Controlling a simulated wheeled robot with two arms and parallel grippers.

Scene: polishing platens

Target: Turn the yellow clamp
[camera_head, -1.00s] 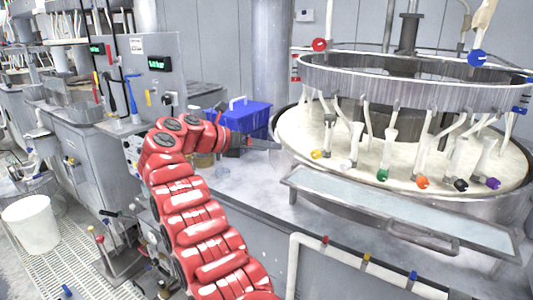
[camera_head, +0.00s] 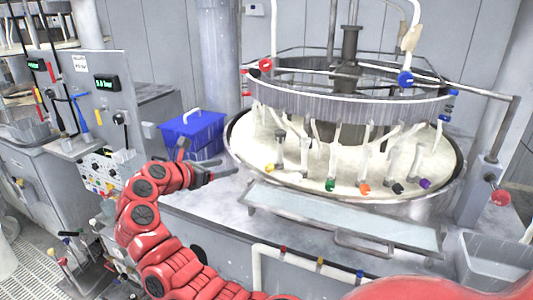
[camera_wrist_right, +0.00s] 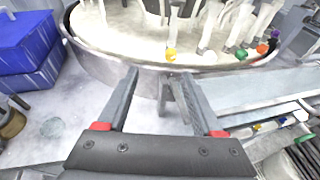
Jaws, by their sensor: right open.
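The yellow clamp (camera_head: 269,168) is the leftmost of a row of coloured clamps at the front rim of the round polishing basin. In the right wrist view the yellow clamp (camera_wrist_right: 171,54) shows just beyond and between my fingertips. My right gripper (camera_head: 210,159) is open and empty, left of the yellow clamp and apart from it. In the wrist view its two fingers (camera_wrist_right: 160,74) are spread wide, with the basin wall ahead of them. My left gripper is not in view.
White, green, orange, black and purple clamps continue right along the basin (camera_head: 450,178). A flat grey tray (camera_head: 340,220) extends in front of it. A blue box (camera_head: 195,130) stands left of the basin. A white pipe (camera_head: 290,256) with coloured knobs runs below.

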